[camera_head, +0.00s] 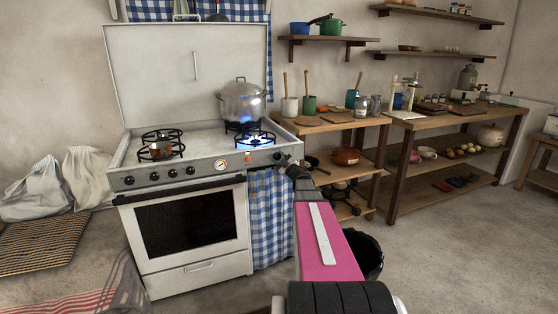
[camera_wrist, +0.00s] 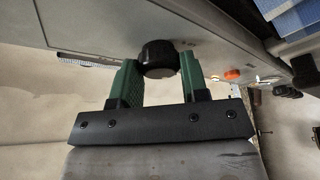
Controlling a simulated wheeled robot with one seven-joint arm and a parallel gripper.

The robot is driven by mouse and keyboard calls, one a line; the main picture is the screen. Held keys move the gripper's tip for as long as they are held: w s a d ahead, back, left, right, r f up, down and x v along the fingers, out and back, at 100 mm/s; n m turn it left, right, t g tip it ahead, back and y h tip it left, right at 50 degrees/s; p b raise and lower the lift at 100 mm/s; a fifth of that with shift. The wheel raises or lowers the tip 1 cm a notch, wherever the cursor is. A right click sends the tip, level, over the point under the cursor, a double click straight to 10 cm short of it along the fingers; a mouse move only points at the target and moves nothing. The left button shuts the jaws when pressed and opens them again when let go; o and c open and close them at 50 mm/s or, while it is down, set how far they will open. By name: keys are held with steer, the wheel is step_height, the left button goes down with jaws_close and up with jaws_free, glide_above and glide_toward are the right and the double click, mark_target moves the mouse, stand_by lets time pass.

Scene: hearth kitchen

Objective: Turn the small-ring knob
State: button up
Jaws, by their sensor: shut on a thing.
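My gripper (camera_head: 288,164) is at the right end of the stove's front panel. In the wrist view, its green fingers (camera_wrist: 158,66) are shut on a round black knob (camera_wrist: 158,53), one finger on each side. In the head view this knob (camera_head: 278,155) is the rightmost on the panel and is partly hidden by my gripper. Several other black knobs (camera_head: 172,173) sit at the panel's left. The white stove (camera_head: 240,271) has a blue flame (camera_head: 258,138) at the front right burner and another under the pot. The knob's pointer angle cannot be told.
A steel pot (camera_head: 242,103) stands on the back right burner. A dial (camera_head: 220,167) and a red-orange switch (camera_head: 248,159) are on the panel. A black bucket (camera_head: 370,254) stands beside my arm. The floor at right is clear.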

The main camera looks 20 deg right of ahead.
steer(key=shift+n+g, duration=0.4)
steer(key=shift+n, duration=1)
steer(key=shift+y, duration=0.4)
steer(key=o, duration=0.9)
steer(key=shift+o, duration=0.2)
steer(key=v, duration=1.1)
steer(key=shift+r, duration=0.1)
